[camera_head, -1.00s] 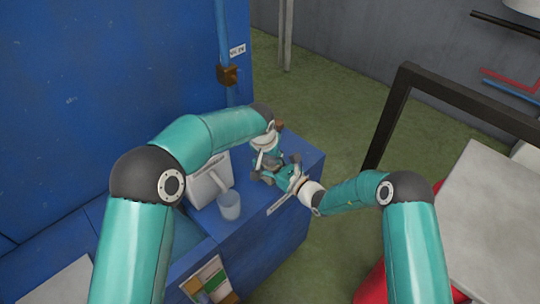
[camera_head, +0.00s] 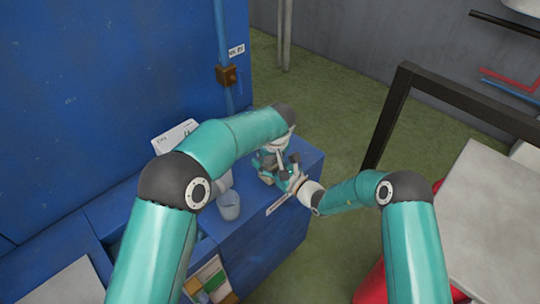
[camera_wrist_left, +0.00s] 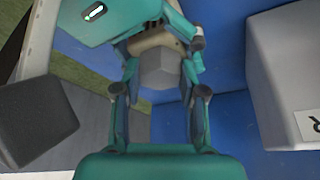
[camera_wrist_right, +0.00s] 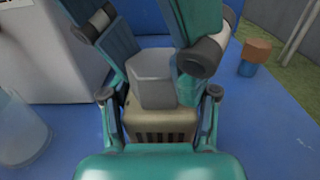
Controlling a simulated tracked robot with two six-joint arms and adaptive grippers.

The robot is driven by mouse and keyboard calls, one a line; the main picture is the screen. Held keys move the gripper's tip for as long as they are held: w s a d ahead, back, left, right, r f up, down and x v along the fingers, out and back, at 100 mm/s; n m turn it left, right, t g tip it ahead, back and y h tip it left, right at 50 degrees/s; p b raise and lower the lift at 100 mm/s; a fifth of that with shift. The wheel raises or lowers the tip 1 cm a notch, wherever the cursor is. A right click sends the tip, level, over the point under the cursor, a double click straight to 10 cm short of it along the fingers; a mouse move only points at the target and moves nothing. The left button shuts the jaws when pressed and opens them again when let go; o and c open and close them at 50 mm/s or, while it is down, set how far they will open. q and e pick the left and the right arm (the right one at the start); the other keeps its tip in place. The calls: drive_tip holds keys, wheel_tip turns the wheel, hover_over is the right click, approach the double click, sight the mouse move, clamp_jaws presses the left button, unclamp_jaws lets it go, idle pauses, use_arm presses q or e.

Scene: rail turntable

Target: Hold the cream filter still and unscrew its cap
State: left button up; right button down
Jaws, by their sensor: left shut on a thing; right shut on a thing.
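The cream filter (camera_wrist_right: 160,122) stands upright on the blue bench top, with ribbed slots on its side. My right gripper (camera_wrist_right: 160,95) is shut on its body; the filter shows only partly in the left wrist view (camera_wrist_left: 150,40). A grey hexagonal cap (camera_wrist_right: 152,80) sits on top of the filter; it also shows in the left wrist view (camera_wrist_left: 158,70). My left gripper (camera_wrist_left: 160,92) is shut on the cap from above, a finger on either side. In the head view the two grippers meet and hide the filter and cap.
A clear cup (camera_head: 229,206) stands left of the grippers, close to a white box (camera_head: 174,137) partly hidden by my left arm. A small brown and blue object (camera_wrist_right: 254,56) is near the bench edge. The blue bench front (camera_head: 265,245) holds several coloured items in a recess.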

use_arm(q)
drive_tip(key=n, duration=0.1)
drive_tip(key=n+y, duration=0.1)
drive_tip(key=n, duration=0.1)
drive_tip(key=shift+d+f+n+g, duration=0.1)
drive_tip(key=shift+d+n+g, duration=0.2)
drive_tip(key=shift+n, duration=0.1)
drive_tip(key=shift+a+n+g+y, duration=0.1)
drive_tip(key=shift+n+g+y, duration=0.25)
drive_tip(key=shift+n, duration=0.75)
drive_tip(key=o, duration=1.3)
drive_tip(key=shift+o, duration=0.2)
drive_tip(key=shift+w, duration=0.1)
drive_tip(key=shift+r, duration=2.1)
